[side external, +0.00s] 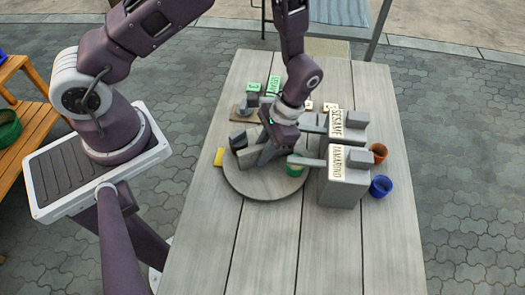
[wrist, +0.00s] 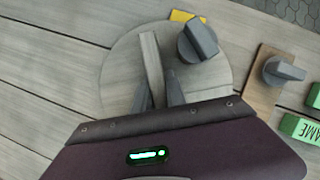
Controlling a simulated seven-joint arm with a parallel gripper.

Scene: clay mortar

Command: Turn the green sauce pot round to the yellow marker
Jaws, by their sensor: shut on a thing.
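The green sauce pot (side external: 294,170) stands at the right side of the round grey turntable (side external: 255,190), under the spout of the TAMARIND block (side external: 347,172). The yellow marker (side external: 218,156) lies on the table just beyond the turntable's left edge; it also shows in the wrist view (wrist: 187,16). An upright pale grey fin (wrist: 152,62) rises from the turntable. My gripper (wrist: 158,92) is low over the turntable and shut on this fin; it also shows in the side view (side external: 268,145). The green pot is hidden in the wrist view.
A dark grey knob-like piece (wrist: 197,42) sits on the turntable near the marker. The SESAME block (side external: 350,122) stands behind the TAMARIND block. An orange pot (side external: 378,152) and a blue pot (side external: 381,187) stand right of them. The front table (side external: 270,255) is clear.

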